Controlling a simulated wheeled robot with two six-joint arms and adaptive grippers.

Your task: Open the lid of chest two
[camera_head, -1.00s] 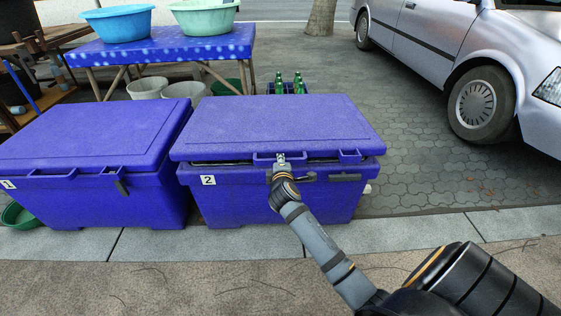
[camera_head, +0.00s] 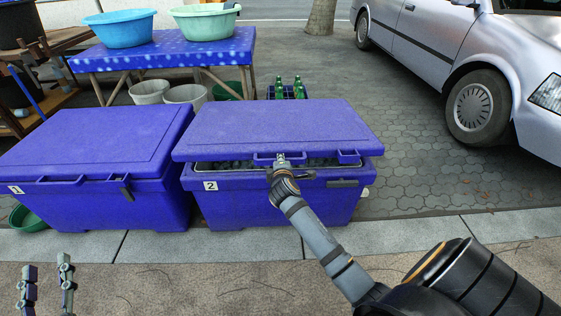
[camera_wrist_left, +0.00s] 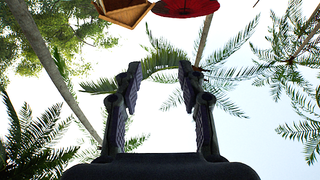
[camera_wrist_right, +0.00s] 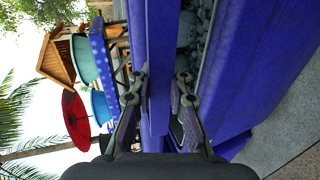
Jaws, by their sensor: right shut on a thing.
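Chest two (camera_head: 265,207) is a blue chest with a "2" label, in the middle of the head view. Its blue lid (camera_head: 275,128) is slightly raised at the front, and greyish lumpy contents show in the narrow gap. My right gripper (camera_head: 281,160) is at the middle of the lid's front edge; in the right wrist view its fingers (camera_wrist_right: 159,92) are shut on a blue strip of the lid. My left gripper (camera_head: 47,272) is at the lower left of the head view, empty and open, its fingers pointing up towards sky and palms in the left wrist view (camera_wrist_left: 157,85).
Chest one (camera_head: 90,205), also blue with its lid down, stands close at the left. Behind are a blue table (camera_head: 165,52) with basins and a crate of green bottles (camera_head: 288,90). A silver car (camera_head: 440,40) stands at the right. The pavement in front is clear.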

